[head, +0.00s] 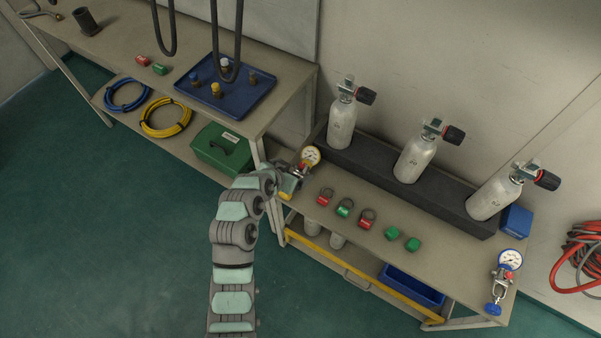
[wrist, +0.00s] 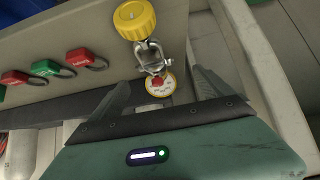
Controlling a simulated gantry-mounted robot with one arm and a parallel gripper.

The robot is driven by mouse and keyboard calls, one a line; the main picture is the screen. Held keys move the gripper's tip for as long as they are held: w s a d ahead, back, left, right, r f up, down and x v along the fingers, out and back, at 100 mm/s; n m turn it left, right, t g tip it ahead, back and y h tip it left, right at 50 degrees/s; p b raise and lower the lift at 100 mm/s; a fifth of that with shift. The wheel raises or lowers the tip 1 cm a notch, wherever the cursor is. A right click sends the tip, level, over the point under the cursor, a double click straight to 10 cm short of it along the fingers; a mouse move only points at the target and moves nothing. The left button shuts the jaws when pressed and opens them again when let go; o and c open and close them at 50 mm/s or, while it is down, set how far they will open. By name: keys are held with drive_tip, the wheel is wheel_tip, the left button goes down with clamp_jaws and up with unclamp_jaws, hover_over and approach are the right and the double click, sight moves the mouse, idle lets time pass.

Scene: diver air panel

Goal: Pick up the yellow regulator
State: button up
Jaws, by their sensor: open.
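The yellow regulator (head: 311,156) lies at the left end of the bench, with a round gauge and part of its yellow knob showing beside my arm. In the wrist view, its yellow knob (wrist: 135,18), metal yoke and gauge show in full length. My gripper (wrist: 158,82) is open, and its two fingers appear on either side of the gauge end. I see no finger closed on it, and contact cannot be told. In the head view my wrist partly hides the regulator.
A blue-knobbed regulator (head: 510,260) lies at the bench's right end. Red and green tagged caps (head: 345,208) lie in the middle. Several cylinders (head: 416,158) stand in a dark rack (head: 440,200) behind. A blue tray (head: 250,100) sits on the left table.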

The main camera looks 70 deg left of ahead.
sight(299, 171)
drive_tip(key=x, duration=0.2)
drive_tip(key=d+b+x, duration=0.1)
drive_tip(key=x, duration=0.2)
drive_tip(key=shift+w+a+f, duration=0.15)
drive_tip(key=shift+f, duration=0.2)
drive_tip(key=shift+r, duration=0.1)
clamp_jaws()
idle(0.6)
